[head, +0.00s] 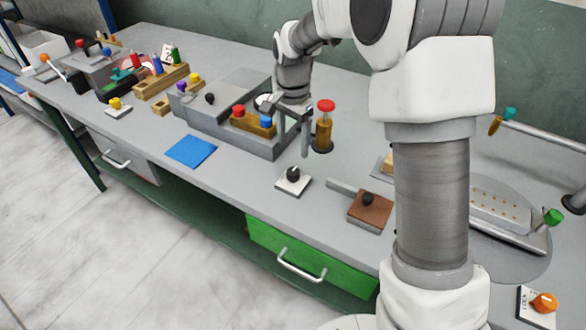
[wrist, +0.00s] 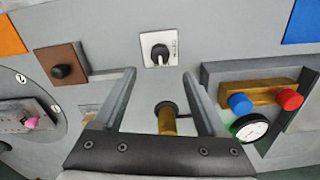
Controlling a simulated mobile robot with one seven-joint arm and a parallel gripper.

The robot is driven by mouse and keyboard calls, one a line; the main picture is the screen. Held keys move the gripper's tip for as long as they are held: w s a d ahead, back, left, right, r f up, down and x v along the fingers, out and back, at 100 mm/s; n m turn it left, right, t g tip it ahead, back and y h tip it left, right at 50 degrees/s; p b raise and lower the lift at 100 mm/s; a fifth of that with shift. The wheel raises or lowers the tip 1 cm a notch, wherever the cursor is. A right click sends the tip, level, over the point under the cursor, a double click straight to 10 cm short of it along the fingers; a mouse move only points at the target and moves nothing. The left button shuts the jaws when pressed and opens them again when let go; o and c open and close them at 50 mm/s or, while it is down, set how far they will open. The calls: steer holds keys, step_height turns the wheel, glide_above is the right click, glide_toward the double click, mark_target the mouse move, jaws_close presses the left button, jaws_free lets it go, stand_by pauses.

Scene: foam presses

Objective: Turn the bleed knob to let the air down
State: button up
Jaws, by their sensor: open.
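A black knob on a white plate (head: 293,176) sits on the bench's front half; I take it for the bleed knob. In the wrist view the knob (wrist: 160,51) stands beyond the fingertips, with small print on its plate that I cannot read. My gripper (head: 293,145) hangs behind the knob, beside the grey press block, pointing down. In the wrist view its two fingers (wrist: 158,76) are spread apart, with nothing gripped and clear of the knob. A brass post (wrist: 167,120) shows between the fingers; its red cap (head: 326,105) shows in the head view.
The grey press block (head: 278,150) carries red and blue knobs on brass and a dial gauge (wrist: 250,127). A brown plate with a black knob (head: 370,207) lies to the right, a blue mat (head: 191,151) to the left. Bare bench surrounds the white plate.

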mark_target(293, 170)
step_height(293, 170, down, 10)
steer(key=shift+r+b, duration=0.25)
steer(key=shift+b, duration=0.05)
jaws_close()
stand_by(0.4)
